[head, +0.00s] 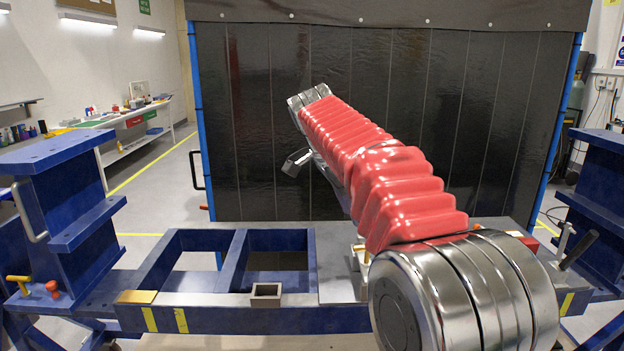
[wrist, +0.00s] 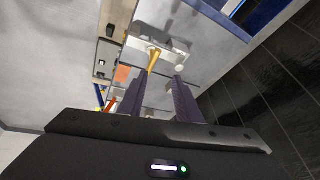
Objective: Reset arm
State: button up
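My arm (head: 385,170), with red ribbed covers and silver joints, reaches up and away over the jig in the head view. My gripper is not clearly visible there, being mostly behind the arm. In the wrist view my gripper (wrist: 165,82) shows two dark fingers, apart, with nothing seen held between them. The blue jig frame (head: 220,312) spans the front of the head view. Beyond the fingertips in the wrist view is a pale metal block with a gold-coloured pin (wrist: 153,60), apparently on the jig; I cannot tell its exact distance.
Blue posts stand at the left (head: 55,220) and right (head: 600,200). A black-handled clamp (head: 580,250) rises at the right. A dark curtain (head: 250,130) hangs behind.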

jog(key=s+f+n+y, duration=0.2)
jog(key=s+f+n, duration=0.5)
jog(key=f+n, duration=0.25)
jog(key=s+d+f+n+t+y, duration=0.1)
jog(key=s+d+f+n, duration=0.1)
jog(key=s, duration=1.2)
jog(key=s+d+f+n+t+y, duration=0.1)
jog(key=s+d+f+n, duration=0.2)
jog(key=s, duration=1)
jog(key=shift+s+d+t, duration=0.15)
jog(key=shift+s+t, duration=0.15)
jog(key=shift+s, duration=0.1)
